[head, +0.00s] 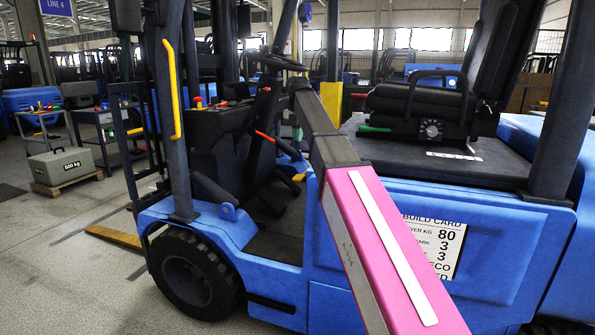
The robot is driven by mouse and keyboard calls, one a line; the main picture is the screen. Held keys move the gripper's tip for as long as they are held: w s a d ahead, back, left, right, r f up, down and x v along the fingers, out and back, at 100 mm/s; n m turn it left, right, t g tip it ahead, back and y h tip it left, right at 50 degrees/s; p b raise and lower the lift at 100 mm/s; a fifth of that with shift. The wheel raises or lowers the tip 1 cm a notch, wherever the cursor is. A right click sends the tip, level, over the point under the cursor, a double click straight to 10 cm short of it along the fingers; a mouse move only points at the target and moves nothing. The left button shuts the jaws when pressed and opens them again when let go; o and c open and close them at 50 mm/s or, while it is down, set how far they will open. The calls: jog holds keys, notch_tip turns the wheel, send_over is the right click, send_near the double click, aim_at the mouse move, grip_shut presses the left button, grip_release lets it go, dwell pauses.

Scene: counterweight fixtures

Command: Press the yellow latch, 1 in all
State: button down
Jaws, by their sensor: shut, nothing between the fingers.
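A blue forklift truck (255,262) fills the middle. No yellow part is plainly recognisable as a latch. A small yellow piece (299,177) shows low in the cab, just left of my arm. A long yellow bar (172,90) runs upright on the front post. My arm, pink then grey, reaches from the lower right into the cab. My gripper (297,84) appears as the small dark end beside the steering wheel, above the small yellow piece. It is shut and empty. Its fingertips are hard to make out, and my arm hides part of the cab floor.
The steering wheel (277,62), an orange lever (265,137) and the black seat (423,100) crowd the cab. The front post (183,130) stands at left. A grey 500 kg weight (62,165) sits on a pallet. Floor at lower left is clear.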

aim_at(298, 176)
jog(key=shift+f, duration=0.1)
notch_tip(298, 176, down, 14)
jog(key=shift+r, duration=0.1)
dwell(0.5)
